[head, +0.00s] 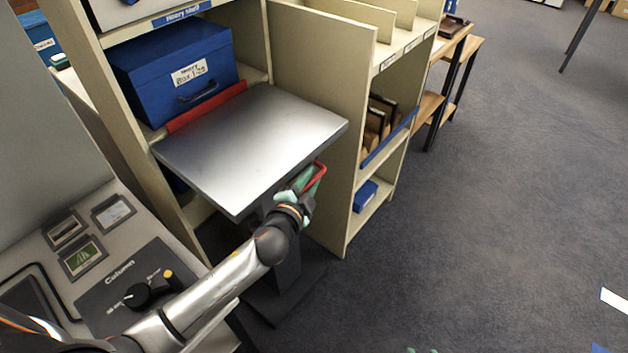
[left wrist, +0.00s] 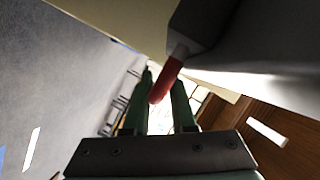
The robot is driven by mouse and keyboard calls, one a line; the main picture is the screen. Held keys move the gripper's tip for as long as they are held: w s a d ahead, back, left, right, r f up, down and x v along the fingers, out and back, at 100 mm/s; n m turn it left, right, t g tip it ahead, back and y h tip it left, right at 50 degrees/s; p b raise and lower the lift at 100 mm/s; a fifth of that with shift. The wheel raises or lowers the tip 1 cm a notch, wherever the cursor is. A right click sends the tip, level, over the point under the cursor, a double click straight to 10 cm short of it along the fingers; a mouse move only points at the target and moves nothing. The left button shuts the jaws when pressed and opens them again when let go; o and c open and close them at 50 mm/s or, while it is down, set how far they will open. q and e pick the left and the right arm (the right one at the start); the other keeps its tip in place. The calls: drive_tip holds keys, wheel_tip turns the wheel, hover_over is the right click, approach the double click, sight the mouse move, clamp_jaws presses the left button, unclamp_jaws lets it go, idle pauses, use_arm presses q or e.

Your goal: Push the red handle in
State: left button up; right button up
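The red handle (head: 319,176) is a bent bar under the right corner of a grey metal platform (head: 255,140), which sits at the shelf's front. My left gripper (head: 303,180) has green fingers and is at the handle, below the platform's edge. Small green tips, probably of my right gripper (head: 422,350), show at the bottom edge of the head view.
A blue labelled box (head: 175,72) sits on the cream shelf (head: 320,60) behind a red strip (head: 207,107) at the platform's back edge. A shelf side panel stands close right of the handle. A control panel (head: 125,285) is at lower left. The carpet (head: 480,220) at right is mostly clear.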

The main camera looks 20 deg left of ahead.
use_arm(q)
drive_tip(key=shift+o, duration=1.4)
drive_tip(key=shift+d+r, duration=0.1)
drive_tip(key=shift+d, duration=0.1)
